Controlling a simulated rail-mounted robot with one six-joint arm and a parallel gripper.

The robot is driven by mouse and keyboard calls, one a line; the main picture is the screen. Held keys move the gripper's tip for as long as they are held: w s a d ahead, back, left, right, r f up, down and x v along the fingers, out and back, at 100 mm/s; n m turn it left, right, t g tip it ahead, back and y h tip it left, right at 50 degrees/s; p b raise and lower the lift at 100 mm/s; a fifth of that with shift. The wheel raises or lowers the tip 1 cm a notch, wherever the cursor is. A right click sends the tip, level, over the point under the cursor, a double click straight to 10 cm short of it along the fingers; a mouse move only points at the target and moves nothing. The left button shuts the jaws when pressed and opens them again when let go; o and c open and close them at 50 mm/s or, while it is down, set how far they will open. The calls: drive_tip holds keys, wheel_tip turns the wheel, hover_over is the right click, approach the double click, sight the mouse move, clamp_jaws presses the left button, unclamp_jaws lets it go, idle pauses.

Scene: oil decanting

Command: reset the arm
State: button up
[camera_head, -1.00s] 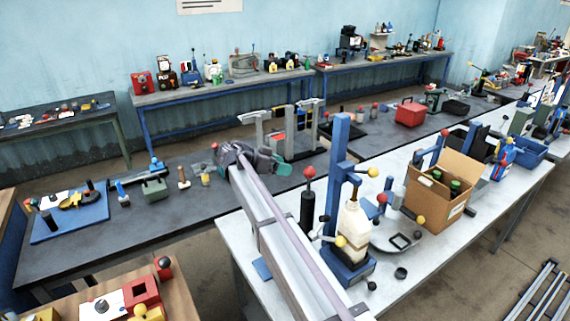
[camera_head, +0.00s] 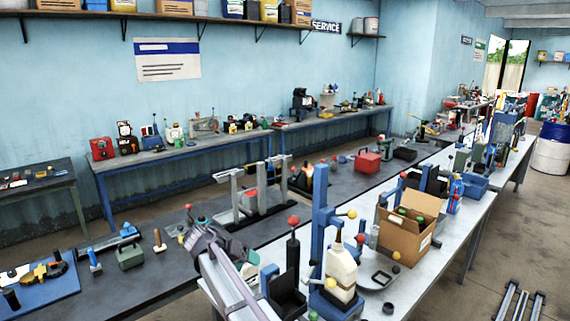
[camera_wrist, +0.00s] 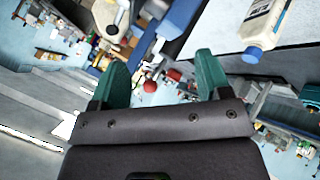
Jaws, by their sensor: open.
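My gripper (camera_head: 238,252) is at the end of my arm, beside the white bench's near left part in the head view. In the wrist view its two teal fingers (camera_wrist: 161,60) stand wide apart with nothing held between them. A cream bottle (camera_head: 342,270) with dark liquid low in it stands in a blue stand (camera_head: 320,225), right of my gripper and apart from it. A cream bottle with a blue cap (camera_wrist: 265,25) shows at the upper right of the wrist view, clear of the fingers.
A dark post with a red ball top (camera_head: 293,245) stands between my gripper and the blue stand. An open cardboard box (camera_head: 402,240) with bottles is farther right. Grey uprights (camera_head: 262,190) stand on the dark bench (camera_head: 110,280) behind. The floor at right is mostly open.

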drive_tip(key=s+d+f+n+g+y+b, duration=0.1)
drive_tip(key=s+d+f+y+b, duration=0.3)
drive_tip(key=s+d, duration=0.9)
drive_tip(key=s+d+f+n+g+y+b, duration=0.1)
drive_tip(key=s+d+f+g+y+b, duration=0.2)
drive_tip(key=s+d+f, duration=0.6)
drive_tip(key=s+d+y, duration=0.1)
drive_tip(key=s+d, duration=0.4)
drive_tip(key=d, duration=0.2)
drive_tip(key=shift+f+b, duration=0.15)
drive_tip(key=shift+b, duration=0.2)
